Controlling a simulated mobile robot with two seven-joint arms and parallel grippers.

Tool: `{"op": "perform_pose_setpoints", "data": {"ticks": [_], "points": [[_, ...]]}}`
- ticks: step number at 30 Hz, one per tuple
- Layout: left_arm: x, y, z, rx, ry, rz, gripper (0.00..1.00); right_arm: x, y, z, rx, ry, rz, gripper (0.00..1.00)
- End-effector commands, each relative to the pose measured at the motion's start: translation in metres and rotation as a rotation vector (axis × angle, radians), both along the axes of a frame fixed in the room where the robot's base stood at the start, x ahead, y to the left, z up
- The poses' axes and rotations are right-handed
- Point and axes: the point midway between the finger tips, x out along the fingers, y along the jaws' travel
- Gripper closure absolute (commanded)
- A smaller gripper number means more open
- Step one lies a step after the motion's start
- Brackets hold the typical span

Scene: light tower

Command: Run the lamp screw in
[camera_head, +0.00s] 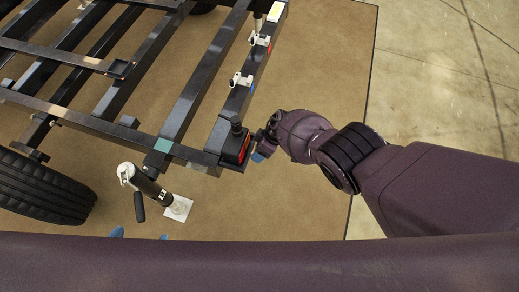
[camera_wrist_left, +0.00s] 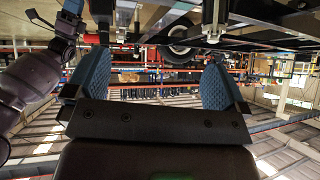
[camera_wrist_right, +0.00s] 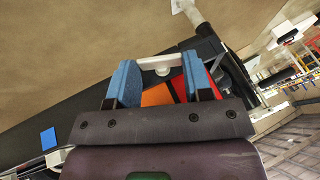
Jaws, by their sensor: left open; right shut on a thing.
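The tail lamp (camera_head: 244,150), dark with a red lens, sits at the near right corner of the black trailer frame. My left gripper (camera_head: 141,235) shows only blue fingertips past my arm, left of and nearer than the lamp. The left wrist view shows it open and empty (camera_wrist_left: 153,84).
Two white brackets with black knobs (camera_head: 242,80) (camera_head: 260,41) sit along the right rail. A jack post (camera_head: 150,185) stands on a white pad left of the lamp. A tyre (camera_head: 40,190) is at the left. Brown floor mat (camera_head: 310,75) lies clear to the right.

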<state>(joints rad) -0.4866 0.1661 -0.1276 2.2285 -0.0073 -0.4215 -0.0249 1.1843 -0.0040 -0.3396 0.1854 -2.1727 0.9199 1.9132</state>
Motion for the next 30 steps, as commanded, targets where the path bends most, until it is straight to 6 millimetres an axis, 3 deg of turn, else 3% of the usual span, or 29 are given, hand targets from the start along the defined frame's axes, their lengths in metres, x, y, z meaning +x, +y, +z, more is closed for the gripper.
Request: {"op": "perform_pose_setpoints", "data": {"ticks": [1, 13, 14, 18, 30], "points": [[0.0, -0.001, -0.003, 0.002, 0.002, -0.005, 0.0, -0.002, -0.002, -0.007, 0.002, 0.025, 0.0, 0.77], [0.012, -0.004, 0.007, 0.006, -0.032, -0.018, 0.0, 0.0, -0.003, -0.002, 0.012, 0.05, -0.002, 0.77], [0.013, -0.004, 0.007, 0.006, -0.033, -0.018, 0.0, 0.0, -0.003, -0.002, 0.012, 0.05, -0.002, 0.51], [0.012, -0.004, 0.005, 0.006, -0.029, -0.018, 0.0, 0.0, -0.002, -0.002, 0.013, 0.049, -0.001, 0.29], [0.006, -0.001, 0.005, 0.005, -0.018, -0.01, 0.0, 0.004, -0.004, 0.007, 0.014, 0.043, -0.001, 0.28]]}}
